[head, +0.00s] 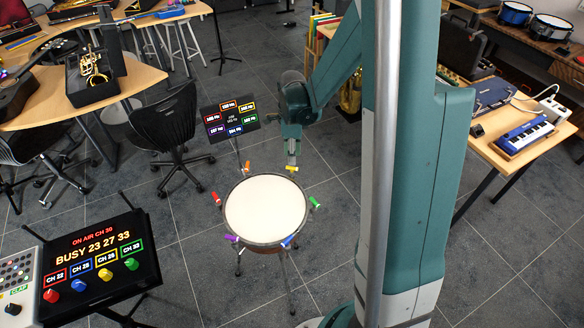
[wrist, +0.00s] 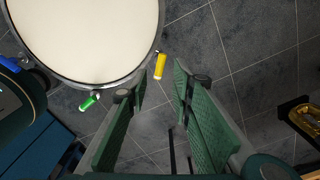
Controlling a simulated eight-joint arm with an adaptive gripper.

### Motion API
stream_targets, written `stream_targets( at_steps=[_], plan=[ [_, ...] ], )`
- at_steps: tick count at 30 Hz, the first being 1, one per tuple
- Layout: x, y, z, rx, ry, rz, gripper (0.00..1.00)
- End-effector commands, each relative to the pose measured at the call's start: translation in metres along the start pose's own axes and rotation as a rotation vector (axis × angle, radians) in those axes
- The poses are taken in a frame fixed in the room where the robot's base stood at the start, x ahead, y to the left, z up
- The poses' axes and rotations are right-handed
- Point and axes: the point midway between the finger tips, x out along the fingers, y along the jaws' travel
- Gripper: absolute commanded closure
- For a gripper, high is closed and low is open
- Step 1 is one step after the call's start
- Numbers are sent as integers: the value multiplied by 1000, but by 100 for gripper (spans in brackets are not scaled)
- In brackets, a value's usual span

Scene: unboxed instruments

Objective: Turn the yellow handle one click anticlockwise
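The yellow handle (head: 291,168) is on the far rim of the white-topped drum (head: 266,208). In the wrist view the yellow handle (wrist: 160,66) lies just off the drum's rim (wrist: 128,80), in line with the gap between my fingertips. My gripper (wrist: 161,80) is open, with one green finger on each side of that gap and nothing held. I cannot tell whether the tips are level with the handle or above it. In the head view my gripper (head: 292,148) points down just above the handle, its fingers hard to make out.
Orange (head: 248,168), red (head: 215,198), purple (head: 232,238), blue (head: 287,242) and green (head: 314,202) handles ring the drum. A black display board (head: 231,118) stands behind it. A console (head: 100,255) with coloured knobs is front left. Floor right of the drum is clear.

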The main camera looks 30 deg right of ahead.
Motion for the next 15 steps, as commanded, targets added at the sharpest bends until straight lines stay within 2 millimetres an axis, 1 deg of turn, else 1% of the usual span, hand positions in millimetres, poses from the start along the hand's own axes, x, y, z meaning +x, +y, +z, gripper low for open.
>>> stream_targets(
  at_steps=[5,15],
  plan=[
    [14,0,0,0,0,0,76],
    [50,0,0,0,0,0,76]
  ],
)
